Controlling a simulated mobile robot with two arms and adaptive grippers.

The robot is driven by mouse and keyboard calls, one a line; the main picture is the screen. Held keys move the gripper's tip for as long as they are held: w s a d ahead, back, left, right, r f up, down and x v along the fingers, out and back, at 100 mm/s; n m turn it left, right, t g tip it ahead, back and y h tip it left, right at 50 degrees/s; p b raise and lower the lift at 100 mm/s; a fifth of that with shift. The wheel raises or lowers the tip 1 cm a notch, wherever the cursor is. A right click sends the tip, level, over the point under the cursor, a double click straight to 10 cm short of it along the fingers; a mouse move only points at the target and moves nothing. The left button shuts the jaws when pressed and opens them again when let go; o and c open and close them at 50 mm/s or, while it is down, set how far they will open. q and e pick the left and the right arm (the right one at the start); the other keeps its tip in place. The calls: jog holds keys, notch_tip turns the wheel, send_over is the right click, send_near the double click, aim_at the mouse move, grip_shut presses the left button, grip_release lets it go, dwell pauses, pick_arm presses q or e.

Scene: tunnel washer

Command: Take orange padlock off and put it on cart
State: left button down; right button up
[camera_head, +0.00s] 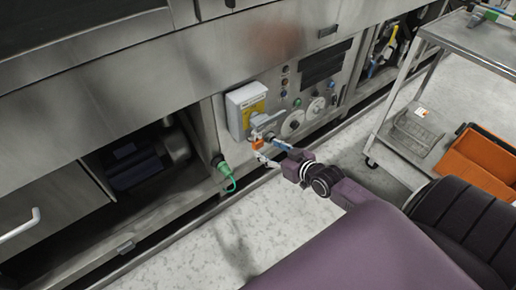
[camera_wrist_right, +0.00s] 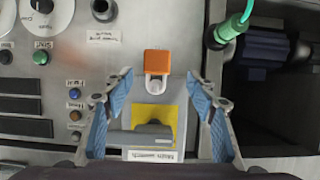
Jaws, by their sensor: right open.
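The orange padlock (camera_wrist_right: 158,63) hangs at the grey switch box in the right wrist view, its pale shackle running toward the grey switch handle (camera_wrist_right: 140,140). In the head view the padlock (camera_head: 257,144) is small, just below the handle (camera_head: 265,120). My right gripper (camera_wrist_right: 158,95) is open, its blue-padded fingers apart on either side of the padlock's shackle end, with no contact visible. In the head view my right gripper (camera_head: 266,151) is close to the padlock. The cart (camera_head: 480,45) stands at the right. My left gripper is not in view.
The switch box (camera_head: 243,108) has a yellow label. A green plug (camera_head: 223,167) with a cable sits to its left. Knobs and buttons (camera_wrist_right: 73,93) are beside the box. The cart's upper shelf has bare room.

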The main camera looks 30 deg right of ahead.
aim_at(260, 145)
jog(key=shift+x, duration=1.05)
jog(key=shift+w+b, duration=0.1)
jog(key=shift+b, duration=0.2)
jog(key=shift+w+f, duration=0.25)
jog(key=shift+w, duration=0.05)
jog(key=shift+w+d+f+b, duration=0.1)
jog(key=shift+w+f+b, duration=0.25)
jog(key=shift+w+b, duration=0.2)
jog(key=shift+w+d+f+b, duration=0.1)
jog(key=shift+w+f+b, duration=0.3)
jog(key=shift+w, duration=0.2)
jog(key=shift+w+a+f, duration=0.1)
jog(key=shift+w+f, duration=0.05)
jog(key=shift+w, duration=0.7)
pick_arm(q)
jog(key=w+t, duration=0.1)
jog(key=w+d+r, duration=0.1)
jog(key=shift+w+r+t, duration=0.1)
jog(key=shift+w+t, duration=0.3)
